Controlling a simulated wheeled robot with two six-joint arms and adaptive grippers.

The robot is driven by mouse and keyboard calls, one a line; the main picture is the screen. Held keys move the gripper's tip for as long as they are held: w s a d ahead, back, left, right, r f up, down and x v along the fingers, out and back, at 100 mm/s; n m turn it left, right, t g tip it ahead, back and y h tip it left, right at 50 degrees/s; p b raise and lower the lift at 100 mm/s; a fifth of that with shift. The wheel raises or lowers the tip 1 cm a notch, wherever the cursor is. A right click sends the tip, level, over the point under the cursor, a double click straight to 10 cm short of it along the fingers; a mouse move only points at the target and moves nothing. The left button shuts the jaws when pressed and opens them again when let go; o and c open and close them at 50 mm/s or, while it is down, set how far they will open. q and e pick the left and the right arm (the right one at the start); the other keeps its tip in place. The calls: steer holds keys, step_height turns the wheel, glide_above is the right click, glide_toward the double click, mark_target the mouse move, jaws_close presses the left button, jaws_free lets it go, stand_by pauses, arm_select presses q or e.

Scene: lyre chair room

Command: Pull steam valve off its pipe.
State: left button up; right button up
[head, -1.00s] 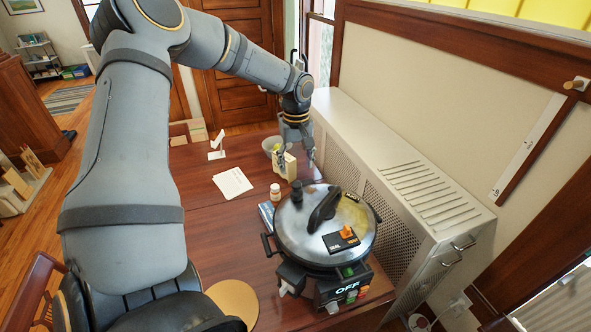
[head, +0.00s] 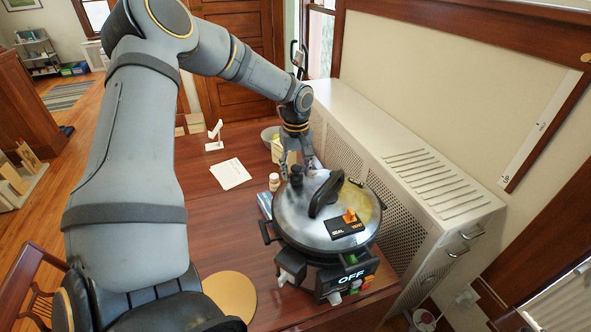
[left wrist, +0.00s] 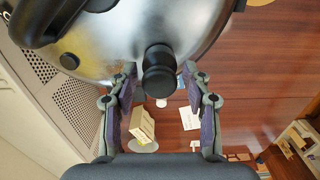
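The steam valve is a black knob (head: 296,177) standing on the far side of the shiny cooker lid (head: 290,215). In the left wrist view the steam valve (left wrist: 158,72) lies between the fingertips of my left gripper (left wrist: 160,76). The two fingers are spread wide, one on each side, with visible gaps to the knob. In the head view my left gripper (head: 297,165) comes down over the valve from the far side. The pipe under the valve is hidden. My right gripper is not in view.
A radiator cover (head: 400,165) runs along the right.

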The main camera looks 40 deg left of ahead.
mark_target(296, 166)
arm_select(q)
jaws_close()
steer(key=shift+r+p, duration=0.3)
steer(key=shift+r, duration=0.2)
steer(key=shift+r, duration=0.1)
stand_by(0.4)
steer(key=shift+r, duration=0.15)
steer(key=shift+r+p, duration=1.15)
steer(key=shift+r, duration=0.2)
steer(key=shift+r+p, duration=1.2)
steer(key=shift+r, duration=0.35)
